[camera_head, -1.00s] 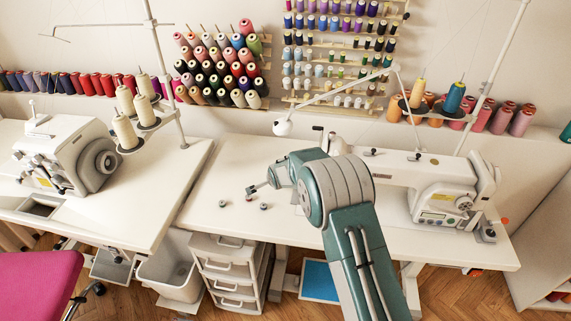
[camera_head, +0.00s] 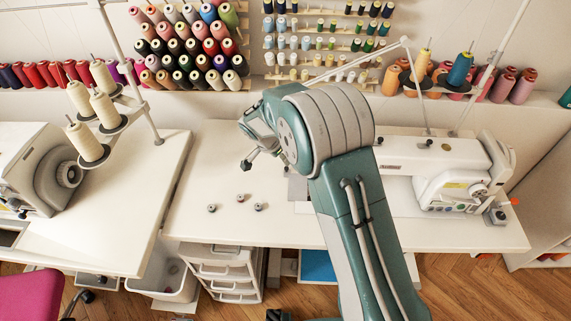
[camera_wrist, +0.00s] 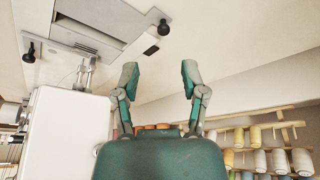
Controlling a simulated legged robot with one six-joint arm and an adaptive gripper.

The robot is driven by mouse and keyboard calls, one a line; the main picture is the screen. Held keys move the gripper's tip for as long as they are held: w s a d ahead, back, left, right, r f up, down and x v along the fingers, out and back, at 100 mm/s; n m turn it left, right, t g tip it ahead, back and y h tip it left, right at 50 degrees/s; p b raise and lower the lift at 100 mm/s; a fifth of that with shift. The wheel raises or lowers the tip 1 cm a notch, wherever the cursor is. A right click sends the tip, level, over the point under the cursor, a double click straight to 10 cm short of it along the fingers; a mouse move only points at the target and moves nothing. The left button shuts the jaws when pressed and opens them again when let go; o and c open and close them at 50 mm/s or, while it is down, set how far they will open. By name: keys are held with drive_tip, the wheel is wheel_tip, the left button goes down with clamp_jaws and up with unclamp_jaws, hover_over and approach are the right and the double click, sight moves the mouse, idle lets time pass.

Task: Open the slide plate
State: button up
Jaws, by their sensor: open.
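A grey metal plate (camera_wrist: 88,38) is set in the white sewing table near the machine's needle and presser foot; I take it for the slide plate. In the head view a grey plate area (camera_head: 297,187) shows beside my arm, which hides much of it. The white sewing machine (camera_head: 462,172) stands to the right; its head (camera_wrist: 65,135) fills the lower left of the wrist view. My gripper (camera_wrist: 160,80) is open and empty, its two fingers apart from the plate. In the head view my gripper (camera_head: 247,163) is small and partly hidden by my arm.
Several small bobbins (camera_head: 241,198) lie on the white table (camera_head: 205,165) left of my arm. Thread racks (camera_head: 190,50) line the wall behind. A second machine (camera_head: 45,170) stands at the left. White drawers (camera_head: 225,275) are below. Two black knobs (camera_wrist: 164,27) show near the plate.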

sight(285, 168)
drive_tip(key=x, duration=0.3)
drive_tip(key=a+x, duration=0.1)
drive_tip(key=x, duration=0.1)
drive_tip(key=shift+w+f, duration=0.1)
drive_tip(key=shift+f, duration=0.4)
drive_tip(key=shift+w+d+f, duration=0.15)
drive_tip(key=shift+d+f, duration=0.2)
drive_tip(key=shift+d, duration=0.2)
drive_tip(key=shift+c, duration=0.2)
